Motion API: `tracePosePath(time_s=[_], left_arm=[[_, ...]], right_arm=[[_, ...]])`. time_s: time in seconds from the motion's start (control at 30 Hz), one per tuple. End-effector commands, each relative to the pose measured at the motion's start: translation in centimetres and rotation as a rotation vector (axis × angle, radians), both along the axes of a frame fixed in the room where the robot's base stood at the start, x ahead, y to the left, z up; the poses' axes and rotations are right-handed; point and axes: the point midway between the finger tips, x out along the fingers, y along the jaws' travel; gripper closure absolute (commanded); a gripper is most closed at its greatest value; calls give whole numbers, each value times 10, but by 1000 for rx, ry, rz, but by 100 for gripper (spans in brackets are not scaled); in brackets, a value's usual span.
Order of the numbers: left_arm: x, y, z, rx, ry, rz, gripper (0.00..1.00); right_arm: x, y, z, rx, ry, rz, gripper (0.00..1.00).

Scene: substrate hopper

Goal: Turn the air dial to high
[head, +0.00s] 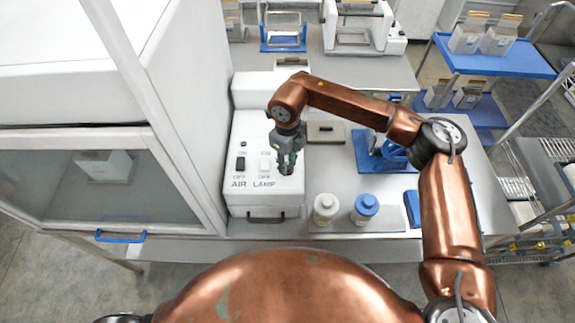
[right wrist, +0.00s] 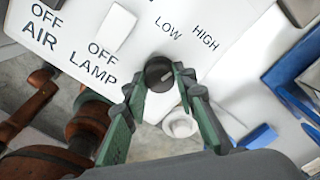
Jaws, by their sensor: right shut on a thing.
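A white control box (head: 262,203) stands on the counter, with AIR and LAMP labels on its sloped panel. The round black air dial (right wrist: 158,70) shows in the right wrist view beside the printed words LOW and HIGH. My right gripper (head: 287,168) reaches down onto the right part of the panel and hides the dial in the head view. In the right wrist view its green fingers (right wrist: 160,80) are shut around the dial. I cannot tell clearly where the dial's mark points. My left gripper is not in view.
A black AIR switch (head: 240,164) and a white LAMP switch (head: 265,164) sit left of the gripper. A white-capped bottle (head: 326,208) and a blue-capped bottle (head: 365,208) stand right of the box. A glass-fronted cabinet (head: 90,180) is close on the left.

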Motion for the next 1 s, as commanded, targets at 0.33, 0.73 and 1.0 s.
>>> tracePosePath(time_s=[0.33,0.73,1.0], left_arm=[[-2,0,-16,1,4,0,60],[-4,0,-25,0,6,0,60],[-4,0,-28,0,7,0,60]], right_arm=[[1,0,-1,0,-2,-328,99],[1,0,0,1,-2,-670,99],[1,0,0,1,-2,-812,99]])
